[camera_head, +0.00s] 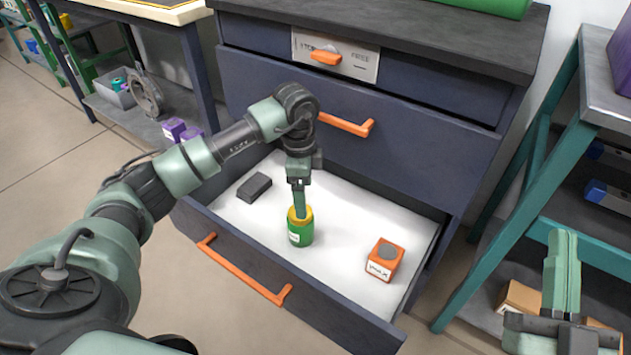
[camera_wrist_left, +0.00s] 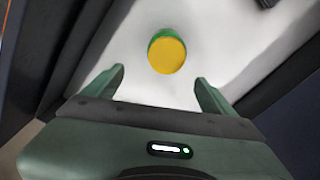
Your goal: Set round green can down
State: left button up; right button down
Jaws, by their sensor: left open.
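The round green can (camera_head: 301,233) has a yellow top and a white label. It stands upright on the white floor of the open lower drawer (camera_head: 345,225). My left gripper (camera_head: 299,204) is right over it in the head view, hiding part of its top. In the left wrist view the can (camera_wrist_left: 167,52) shows beyond the two spread fingers (camera_wrist_left: 159,88), with clear space between it and each finger, so the gripper is open and empty. My right gripper (camera_head: 562,272) is at the lower right, away from the drawer; its finger gap cannot be made out.
The drawer also holds a black block (camera_head: 254,187) at the left and an orange box (camera_head: 385,259) at the right. Its front has an orange handle (camera_head: 243,270). The upper drawers are shut. A teal-framed shelf (camera_head: 520,215) stands at the right.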

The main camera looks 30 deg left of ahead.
pick_arm(q)
jog(key=s+d+f+m+h, duration=0.2)
jog(key=s+d+m+h, duration=0.15)
jog(key=d, duration=0.85)
jog(key=s+d+r+m+g+h, duration=0.1)
jog(key=s+d+r+m+h, duration=0.4)
jog(key=d, duration=0.5)
jog(key=s+d+r+m+g+h, duration=0.1)
jog(key=s+d+r+m+h, duration=0.2)
jog(key=s+d+r+h, duration=0.5)
jog(key=w+d+r+n+t+h, duration=0.1)
jog(key=d+r+t+h, duration=0.2)
jog(key=r+t+h, duration=0.55)
jog(key=w+a+r+n+t+y, duration=0.4)
jog(key=a+r+n+t+y, duration=0.35)
jog(key=n+t, duration=0.6)
jog(key=w+a+f+n+t+y, duration=0.1)
jog(key=a+f+n+y, duration=0.4)
jog(key=y, duration=0.7)
jog(key=shift+a+n+t, duration=0.8)
jog(key=shift+a+n, duration=0.3)
jog(key=shift+a, duration=0.1)
